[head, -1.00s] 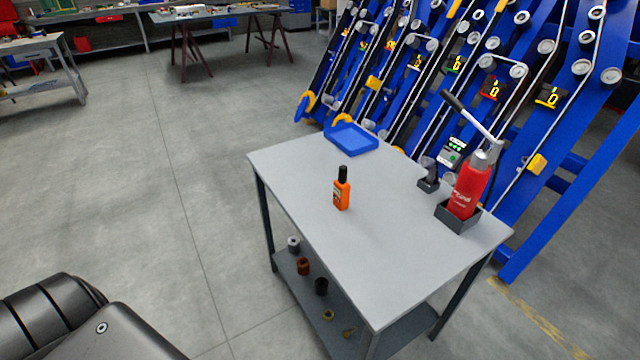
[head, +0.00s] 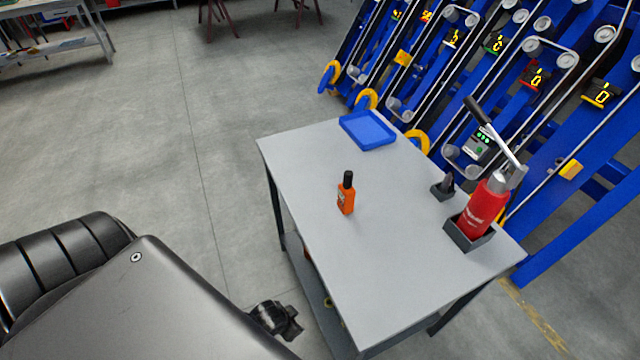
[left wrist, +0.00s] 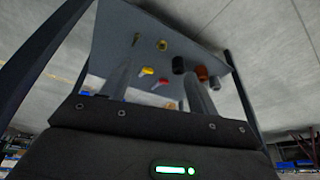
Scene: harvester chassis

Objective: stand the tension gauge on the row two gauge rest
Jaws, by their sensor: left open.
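A grey handheld device with green lit dots (head: 480,143), which may be the tension gauge, shows behind the table's right edge, partly hidden by a pump handle. I cannot tell what supports it. No gauge rest can be made out for certain; the row frames (head: 530,75) are blue, tilted, with belts, rollers and lit number displays. My left gripper (head: 277,318) is low beside the table's near left side in the head view. In the left wrist view its fingers (left wrist: 158,68) are apart, with nothing between them in grip. My right gripper is not in view.
The grey table (head: 390,275) carries an orange bottle (head: 346,195), a blue tray (head: 368,130), a small dark holder (head: 443,188) and a red pump bottle (head: 482,208) in a dark box. Its lower shelf (left wrist: 205,45) holds several small parts. Open floor lies left.

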